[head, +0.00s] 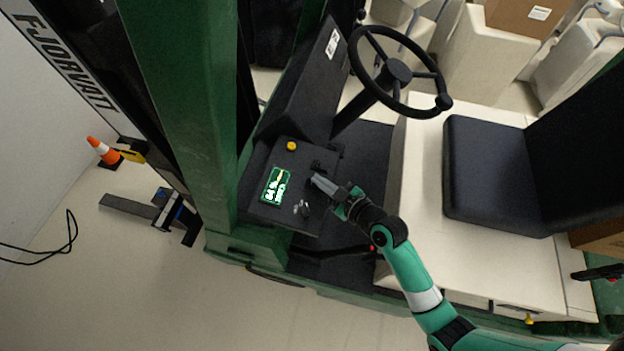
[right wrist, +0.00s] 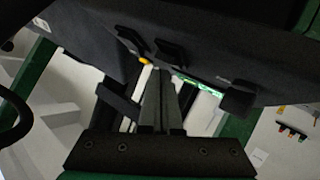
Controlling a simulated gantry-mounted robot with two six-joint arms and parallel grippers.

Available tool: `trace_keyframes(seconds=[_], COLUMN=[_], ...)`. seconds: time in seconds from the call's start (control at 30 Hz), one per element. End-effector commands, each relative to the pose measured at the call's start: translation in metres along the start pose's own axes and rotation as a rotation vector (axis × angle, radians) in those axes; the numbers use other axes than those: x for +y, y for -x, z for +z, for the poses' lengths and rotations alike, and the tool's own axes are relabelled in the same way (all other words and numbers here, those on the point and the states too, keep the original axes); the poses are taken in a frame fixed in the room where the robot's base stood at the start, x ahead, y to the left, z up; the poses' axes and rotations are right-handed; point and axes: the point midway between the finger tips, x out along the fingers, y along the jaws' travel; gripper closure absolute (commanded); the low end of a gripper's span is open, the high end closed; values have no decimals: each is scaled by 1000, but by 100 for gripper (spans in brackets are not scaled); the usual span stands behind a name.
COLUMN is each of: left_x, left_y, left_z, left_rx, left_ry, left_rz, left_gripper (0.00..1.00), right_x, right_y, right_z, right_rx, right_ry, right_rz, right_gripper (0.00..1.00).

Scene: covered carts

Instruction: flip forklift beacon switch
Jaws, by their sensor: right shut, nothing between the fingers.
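The forklift's black dash panel (head: 258,205) carries a yellow round knob (head: 291,145), a lit green display (head: 276,186) and small dark controls. One dark switch-like part (head: 318,167) sits right beside the tip of my right gripper (head: 318,183). I cannot tell whether they touch, or which control is the beacon switch. In the right wrist view my right gripper (right wrist: 160,88) is shut and empty, pointing toward the panel's underside edge, with dark rocker-like parts (right wrist: 167,51) (right wrist: 238,100) projecting near it. The yellow knob also shows there (right wrist: 143,60). My left gripper is not in view.
A steering wheel (head: 398,70) stands above the panel to the right. A green mast post (head: 190,110) rises on the left. The black seat (head: 490,170) is at the right. An orange cone (head: 103,150) stands on the floor at left.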

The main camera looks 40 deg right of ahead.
Motion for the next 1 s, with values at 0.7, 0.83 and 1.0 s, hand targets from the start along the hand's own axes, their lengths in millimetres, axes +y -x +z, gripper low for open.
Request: trace_keyframes(seconds=[0.7,0.83,1.0], left_x=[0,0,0], left_y=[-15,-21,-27], left_z=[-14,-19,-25], left_rx=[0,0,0], left_ry=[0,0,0], left_rz=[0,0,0], left_gripper=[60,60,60], right_x=[15,22,30], right_y=[20,29,40], right_z=[-17,-23,-30], right_rx=[0,-1,-1], right_ry=[-1,-1,-1], right_rz=[2,2,2], right_gripper=[100,100,100])
